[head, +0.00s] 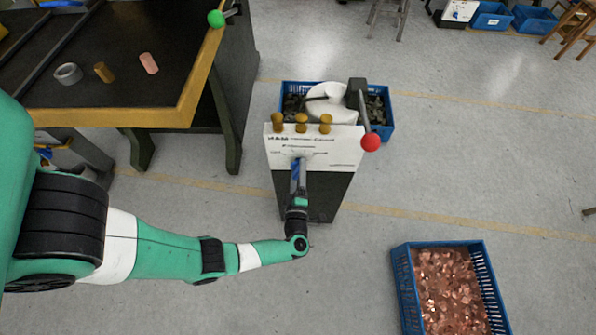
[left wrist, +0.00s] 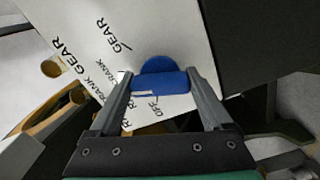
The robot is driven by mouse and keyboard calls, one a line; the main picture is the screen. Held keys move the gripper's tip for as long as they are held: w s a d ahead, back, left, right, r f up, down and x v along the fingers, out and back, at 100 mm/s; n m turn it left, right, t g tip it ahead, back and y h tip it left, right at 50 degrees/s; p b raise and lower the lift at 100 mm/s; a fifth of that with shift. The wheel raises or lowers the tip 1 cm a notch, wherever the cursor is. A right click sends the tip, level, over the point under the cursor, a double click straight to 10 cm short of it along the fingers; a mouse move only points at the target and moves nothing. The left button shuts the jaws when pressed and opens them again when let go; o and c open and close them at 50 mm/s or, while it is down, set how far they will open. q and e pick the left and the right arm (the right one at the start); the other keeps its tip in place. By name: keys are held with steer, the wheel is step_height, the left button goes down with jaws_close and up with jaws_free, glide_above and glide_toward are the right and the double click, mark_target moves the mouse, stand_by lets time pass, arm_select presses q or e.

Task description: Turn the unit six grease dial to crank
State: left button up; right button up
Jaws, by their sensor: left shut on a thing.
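A white panel (head: 335,150) tops a dark stand in the middle of the head view. A blue dial (left wrist: 160,78) sits on this panel, and GEAR, CRANK and OFF labels are readable around it in the left wrist view. My left gripper (head: 298,168) reaches the panel's front from below and is shut on the dial, one finger on each side. A pale mark shows at the dial's left end, but I cannot tell which label it points to. The number of the unit is not readable. My right gripper is not in view.
Several brass knobs (head: 302,123) line the panel's upper edge. A lever with a red ball (head: 370,142) stands at its right. A blue crate (head: 388,122) sits behind, and another blue crate (head: 405,285) holds copper pieces. A dark bench (head: 110,95) stands left.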

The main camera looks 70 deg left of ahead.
arm_select(q)
steer(key=o, duration=1.2)
steer(key=shift+c, duration=0.2)
steer(key=p+v, duration=0.1)
steer(key=v, duration=1)
steer(key=shift+d, duration=0.3)
steer(key=shift+s, duration=0.1)
